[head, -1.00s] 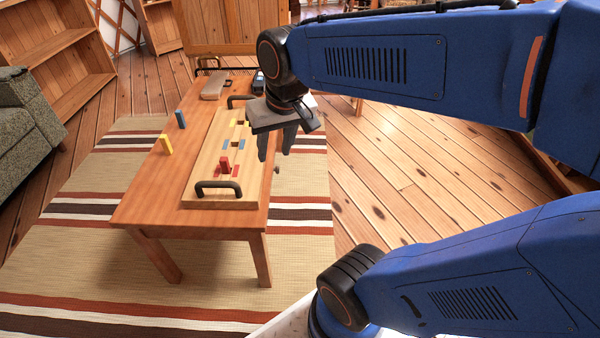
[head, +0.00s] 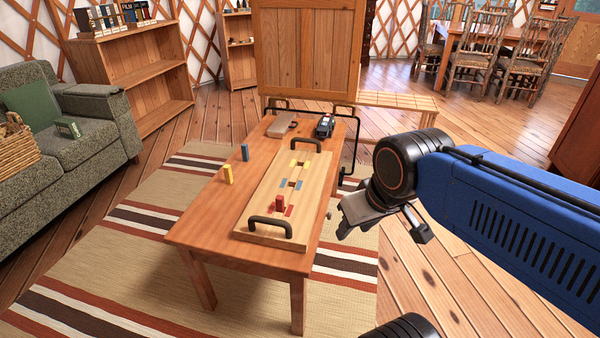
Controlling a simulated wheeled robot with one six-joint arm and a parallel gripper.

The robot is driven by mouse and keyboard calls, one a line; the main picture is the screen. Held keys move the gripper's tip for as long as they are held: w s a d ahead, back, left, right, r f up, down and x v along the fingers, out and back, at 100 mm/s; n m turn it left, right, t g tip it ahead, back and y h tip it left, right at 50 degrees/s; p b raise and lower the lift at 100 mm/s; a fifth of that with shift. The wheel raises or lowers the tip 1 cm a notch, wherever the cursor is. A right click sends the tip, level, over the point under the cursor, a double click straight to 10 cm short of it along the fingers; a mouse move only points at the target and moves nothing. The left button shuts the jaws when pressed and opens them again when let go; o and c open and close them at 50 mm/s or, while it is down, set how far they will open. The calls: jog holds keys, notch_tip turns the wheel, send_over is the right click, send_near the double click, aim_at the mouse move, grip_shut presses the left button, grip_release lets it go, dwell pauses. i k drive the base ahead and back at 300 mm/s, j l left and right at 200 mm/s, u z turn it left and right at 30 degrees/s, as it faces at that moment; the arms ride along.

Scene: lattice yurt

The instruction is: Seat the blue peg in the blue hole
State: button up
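The blue peg (head: 245,152) stands upright on the wooden table, left of the peg board (head: 258,208). The blue hole (head: 292,184) lies in the middle of the board between blue marks and looks empty. A red peg (head: 280,203) stands at the board's near end between red marks. A yellow peg (head: 228,174) stands on the table, nearer than the blue peg. My gripper (head: 343,232) hangs off the table's right side, apart from the pegs and board. Its fingers are partly hidden by its own body, and I see nothing held.
The board has black handles (head: 270,226) at both ends. A grey-brown object (head: 283,125) and a dark toy-like vehicle (head: 325,126) are at the table's far end. A sofa (head: 70,150) is at left. The table (head: 205,225) has bare wood left of the board.

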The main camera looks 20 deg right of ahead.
aim_at(299, 174)
jog(key=i+j+z, duration=0.15)
jog(key=j, duration=0.25)
jog(key=i+j+z, duration=0.15)
jog(key=j, duration=0.3)
jog(key=i+j+z, duration=0.1)
jog(key=j, duration=0.3)
jog(key=i+j+z, duration=0.15)
jog(key=j, duration=0.35)
jog(key=i+j+z, duration=0.15)
jog(key=j, duration=0.3)
